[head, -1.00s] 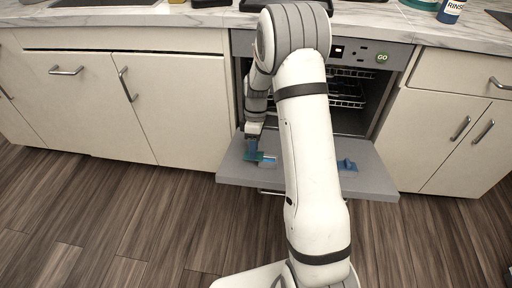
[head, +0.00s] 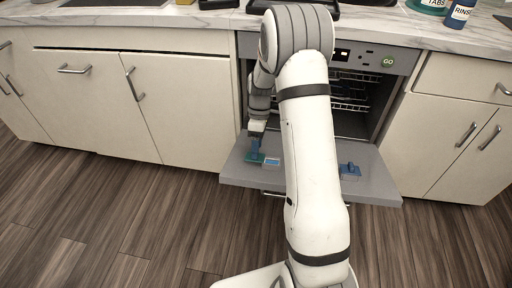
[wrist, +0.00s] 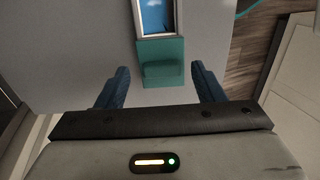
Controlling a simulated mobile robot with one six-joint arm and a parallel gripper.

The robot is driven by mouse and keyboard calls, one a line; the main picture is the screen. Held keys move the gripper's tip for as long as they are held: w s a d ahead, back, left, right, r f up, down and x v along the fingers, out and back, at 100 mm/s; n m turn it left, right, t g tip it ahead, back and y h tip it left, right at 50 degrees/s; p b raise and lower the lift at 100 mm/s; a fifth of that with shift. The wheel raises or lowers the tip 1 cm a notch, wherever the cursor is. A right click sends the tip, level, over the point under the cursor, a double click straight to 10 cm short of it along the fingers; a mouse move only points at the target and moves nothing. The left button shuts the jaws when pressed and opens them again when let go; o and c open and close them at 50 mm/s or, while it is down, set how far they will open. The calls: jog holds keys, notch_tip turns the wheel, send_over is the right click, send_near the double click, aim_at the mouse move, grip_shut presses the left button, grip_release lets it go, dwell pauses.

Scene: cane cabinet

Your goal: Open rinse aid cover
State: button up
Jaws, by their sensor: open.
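My gripper (wrist: 160,70) is open, its two blue fingers apart on either side of a teal cover (wrist: 160,49) with a raised handle. I see no contact. Beyond the cover is a pale-framed compartment (wrist: 175,14) with something blue inside. In the head view, my gripper (head: 256,148) is low over the left part of the lowered dishwasher door (head: 310,186), at the teal cover (head: 253,159). A blue cover with a raised handle (head: 349,170) sits on the door's right part, away from my gripper; its colour matches the RINSE bottle (head: 459,13).
The dishwasher (head: 388,62) is open, with racks (head: 348,104) inside. My arm hides the middle of the door. A teal TABS bottle (head: 430,5) stands on the counter (head: 180,24). Closed cabinets (head: 190,100) flank the opening. The floor (head: 120,210) in front is clear.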

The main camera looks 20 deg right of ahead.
jog(key=a+p+v, duration=0.1)
jog(key=v, duration=0.5)
jog(key=shift+d+r, duration=0.3)
jog(key=shift+d, duration=0.25)
jog(key=shift+w, duration=0.15)
jog(key=s+a+r+m+t+p, duration=0.1)
jog(key=s+r+m+p, duration=0.15)
jog(key=r, duration=0.45)
jog(key=s+a+r+m+t+h+p, duration=0.1)
jog(key=s+r+p, duration=0.3)
jog(key=r, duration=0.3)
jog(key=s+a+r+m+p, duration=0.15)
jog(key=s+r+p, duration=0.25)
jog(key=r, duration=0.4)
jog(key=s+a+r+m+t+p, duration=0.1)
jog(key=s+r+m+t+p, duration=0.2)
jog(key=s+r+m+p, duration=0.4)
jog(key=shift+s+a+r+m+t+h+p, duration=0.3)
jog(key=shift+s+r+p, duration=1)
jog(key=shift+s+r, duration=2.2)
jog(key=shift+s+d+f, duration=0.1)
jog(key=shift+s+f, duration=0.45)
